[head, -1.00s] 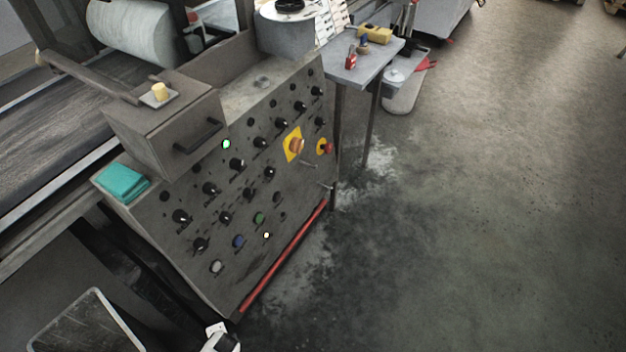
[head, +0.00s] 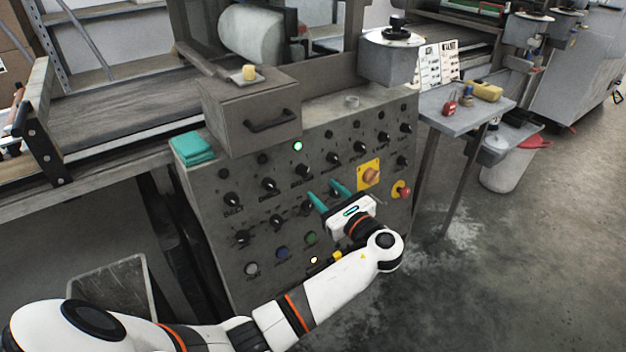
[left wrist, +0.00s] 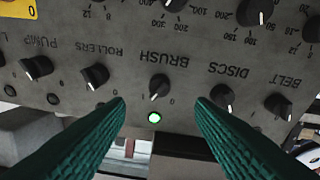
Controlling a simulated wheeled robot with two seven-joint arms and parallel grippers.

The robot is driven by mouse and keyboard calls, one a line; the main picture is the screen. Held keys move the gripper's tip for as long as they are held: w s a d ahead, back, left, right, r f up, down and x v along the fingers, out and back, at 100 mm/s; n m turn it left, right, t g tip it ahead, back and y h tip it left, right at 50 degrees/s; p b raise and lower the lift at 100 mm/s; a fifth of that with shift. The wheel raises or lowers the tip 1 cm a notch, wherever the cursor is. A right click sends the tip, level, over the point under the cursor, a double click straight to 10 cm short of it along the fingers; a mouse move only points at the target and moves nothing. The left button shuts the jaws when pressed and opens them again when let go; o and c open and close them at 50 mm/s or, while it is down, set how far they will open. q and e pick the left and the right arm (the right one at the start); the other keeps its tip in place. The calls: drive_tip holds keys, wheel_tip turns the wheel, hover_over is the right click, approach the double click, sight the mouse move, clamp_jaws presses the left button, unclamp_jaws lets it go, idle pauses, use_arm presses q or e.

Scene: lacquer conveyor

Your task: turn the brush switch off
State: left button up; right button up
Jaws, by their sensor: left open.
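The brush switch is a black knob (head: 303,171) in the upper row of the grey control panel, below a lit green lamp (head: 297,146). In the left wrist view the panel appears upside down; the brush switch (left wrist: 160,88) shows above its lit lamp (left wrist: 154,118). Its white pointer slants down-left there, away from the 0 mark at its lower right. My left gripper (head: 328,192) is open and empty in front of the panel. Its teal fingers (left wrist: 160,103) lie either side of the knob in the picture, apart from it. My right gripper is not in view.
The discs knob (left wrist: 222,97) and rollers knob (left wrist: 96,75) flank the brush switch. A drawer box (head: 250,105) with a handle juts out above the panel. A yellow-backed switch (head: 369,173) and red button (head: 401,190) are at right. Open floor lies right.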

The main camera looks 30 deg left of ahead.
sight(307, 175)
use_arm(q)
drive_tip(key=x, duration=0.8)
drive_tip(key=shift+a+b, duration=0.1)
drive_tip(key=shift+b, duration=0.25)
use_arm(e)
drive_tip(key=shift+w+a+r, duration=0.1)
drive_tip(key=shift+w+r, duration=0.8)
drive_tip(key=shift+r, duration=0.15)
use_arm(q)
drive_tip(key=c, duration=1)
drive_tip(key=shift+o, duration=0.2)
drive_tip(key=shift+f, duration=0.1)
